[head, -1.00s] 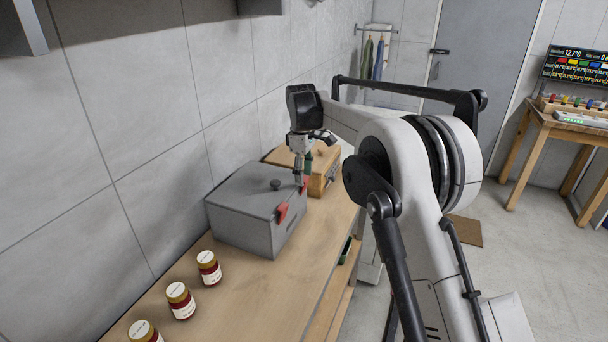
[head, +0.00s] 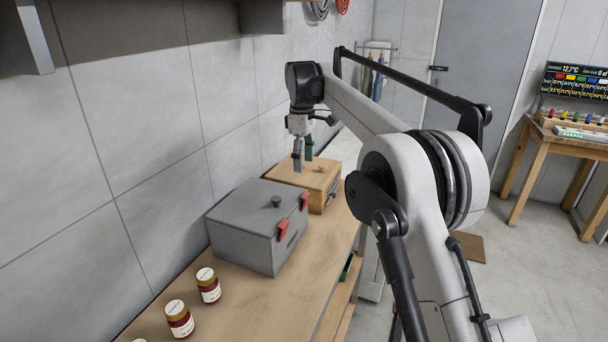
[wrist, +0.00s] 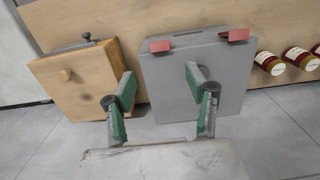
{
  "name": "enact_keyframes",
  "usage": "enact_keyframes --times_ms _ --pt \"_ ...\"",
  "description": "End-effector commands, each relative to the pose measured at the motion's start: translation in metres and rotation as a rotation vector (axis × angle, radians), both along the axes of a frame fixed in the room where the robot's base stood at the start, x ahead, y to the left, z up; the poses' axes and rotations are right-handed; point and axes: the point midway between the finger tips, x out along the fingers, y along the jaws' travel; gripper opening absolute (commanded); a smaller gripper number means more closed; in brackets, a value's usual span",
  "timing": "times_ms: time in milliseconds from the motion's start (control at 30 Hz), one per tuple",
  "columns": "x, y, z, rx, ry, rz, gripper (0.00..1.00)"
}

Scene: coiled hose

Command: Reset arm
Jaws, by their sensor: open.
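My gripper (head: 303,160) points down above the bench, near the wooden box and behind the grey box in the head view. In the wrist view my gripper (wrist: 158,88) has its two green-padded fingers spread apart with nothing held between them. My arm reaches from the right of the head view across to it. The grey box (head: 243,232) stands closed, with red latches (head: 283,231) on its front and a dark knob on its lid. It also shows in the wrist view (wrist: 165,82).
A wooden box (head: 333,183) with a knob stands behind the grey box. Jars with dark red contents (head: 208,286) stand at the near end of the bench (head: 262,308). The tiled wall (head: 130,130) is close on the left. A hose coil (head: 318,9) hangs high on it.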

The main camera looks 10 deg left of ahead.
Motion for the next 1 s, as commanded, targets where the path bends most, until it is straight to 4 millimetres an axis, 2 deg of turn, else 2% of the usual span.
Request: enact_keyframes --times_ms 200,633,767,1000 --pt "0.0 0.001 0.014 0.0 0.0 0.0 0.51" --pt "-0.001 -0.005 0.019 0.002 -0.005 -0.013 0.51" --pt "-0.004 -0.025 0.032 0.014 -0.026 -0.062 0.51" --pt "-0.025 -0.083 0.065 0.051 -0.088 -0.217 0.51"
